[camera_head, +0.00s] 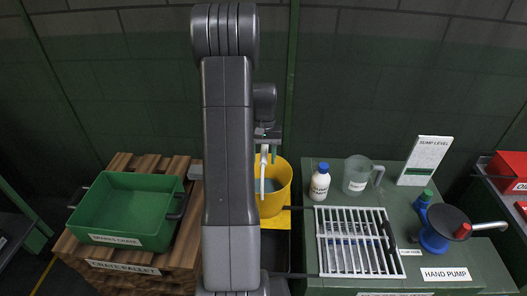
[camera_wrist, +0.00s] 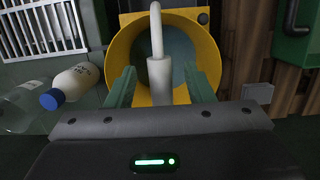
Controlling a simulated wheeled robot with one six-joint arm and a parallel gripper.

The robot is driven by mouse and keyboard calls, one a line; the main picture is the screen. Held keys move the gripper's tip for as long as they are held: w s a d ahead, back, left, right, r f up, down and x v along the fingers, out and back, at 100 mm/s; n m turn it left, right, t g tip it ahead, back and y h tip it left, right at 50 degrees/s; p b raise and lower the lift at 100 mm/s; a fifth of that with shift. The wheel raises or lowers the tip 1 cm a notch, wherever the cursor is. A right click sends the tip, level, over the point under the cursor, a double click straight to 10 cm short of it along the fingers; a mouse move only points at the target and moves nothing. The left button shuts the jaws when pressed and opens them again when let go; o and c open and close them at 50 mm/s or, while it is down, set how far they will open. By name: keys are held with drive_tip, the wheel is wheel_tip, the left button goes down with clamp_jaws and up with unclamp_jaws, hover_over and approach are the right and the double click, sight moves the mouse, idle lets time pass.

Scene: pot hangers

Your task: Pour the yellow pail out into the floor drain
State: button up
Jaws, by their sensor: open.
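The yellow pail (camera_head: 279,191) stands upright between the wooden pallet and the green bench, with grey-blue contents inside. It also shows in the wrist view (camera_wrist: 122,56), mouth towards the camera. Its pale handle (camera_wrist: 158,72) stands up across the mouth. My gripper (camera_wrist: 160,88) is open, its two green fingers on either side of the handle grip with gaps left. In the head view my gripper (camera_head: 268,150) is over the pail, partly hidden by my arm. A white slatted grate (camera_head: 355,240), which looks like the drain cover, lies on the bench right of the pail.
A white bottle (camera_head: 320,182) and a clear jug (camera_head: 360,174) stand behind the grate. A blue hand pump (camera_head: 434,240) and a sump level sign (camera_head: 425,160) are farther right. A green crate (camera_head: 125,210) sits on the wooden pallet (camera_head: 90,250) at left.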

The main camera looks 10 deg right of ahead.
wheel_tip(320, 180, up, 14)
drive_tip(key=w, duration=0.2)
drive_tip(key=shift+w+d, duration=0.35)
drive_tip(key=shift+d, duration=0.05)
drive_tip(key=shift+f, duration=0.15)
drive_tip(key=s+f, duration=0.1)
drive_tip(key=f, duration=0.8)
drive_tip(key=s+f, duration=0.1)
drive_tip(key=f, duration=0.3)
drive_tip(key=shift+s+a+f, duration=0.35)
drive_tip(key=shift+a+f, duration=0.05)
wheel_tip(320, 180, up, 3)
drive_tip(key=shift+f+p, duration=0.2)
drive_tip(key=shift+p, duration=0.6)
drive_tip(key=shift+r, duration=0.35)
